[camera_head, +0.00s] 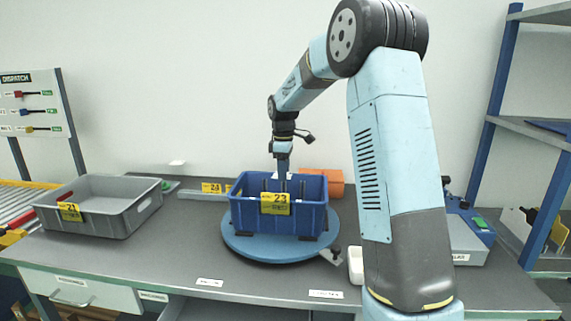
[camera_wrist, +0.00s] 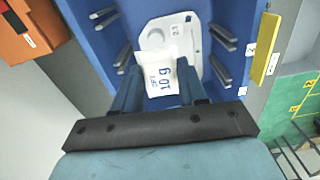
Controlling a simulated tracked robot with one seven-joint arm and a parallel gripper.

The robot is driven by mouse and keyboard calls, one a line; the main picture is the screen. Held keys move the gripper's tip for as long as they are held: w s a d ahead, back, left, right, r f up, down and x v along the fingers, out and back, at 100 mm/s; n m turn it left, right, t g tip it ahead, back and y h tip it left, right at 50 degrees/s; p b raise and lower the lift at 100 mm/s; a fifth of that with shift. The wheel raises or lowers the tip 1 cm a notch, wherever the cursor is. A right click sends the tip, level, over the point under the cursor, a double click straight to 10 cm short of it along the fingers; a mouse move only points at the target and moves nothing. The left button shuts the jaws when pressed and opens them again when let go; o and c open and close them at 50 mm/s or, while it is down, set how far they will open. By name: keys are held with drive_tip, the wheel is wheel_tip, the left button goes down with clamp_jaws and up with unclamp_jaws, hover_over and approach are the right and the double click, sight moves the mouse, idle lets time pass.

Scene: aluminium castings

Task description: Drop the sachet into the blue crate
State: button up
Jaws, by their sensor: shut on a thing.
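The blue crate (camera_head: 250,223) with a yellow 23 tag sits on a round blue turntable (camera_head: 262,246) on the bench. My gripper (camera_head: 282,185) points down over the crate, its fingertips partly hidden by the front wall. In the wrist view my gripper (camera_wrist: 157,88) is shut on the white sachet (camera_wrist: 161,72), which is printed "10 g". The crate wall (camera_wrist: 84,22) shows around it, with slotted ribs on both sides. A pale flat piece with round and slotted marks (camera_wrist: 188,42) lies beyond the sachet inside the crate. How high the sachet hangs cannot be told.
A grey crate (camera_head: 143,212) with tag 21 stands on the bench to the left. An orange box (camera_head: 336,184) stands behind the blue crate, right. A blue and grey case (camera_head: 466,240) stands further right.

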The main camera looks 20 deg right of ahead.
drive_tip(key=shift+f, duration=0.85)
drive_tip(key=o, duration=1.1)
drive_tip(key=shift+r, duration=0.1)
wheel_tip(320, 180, up, 14)
drive_tip(key=shift+f, duration=0.25)
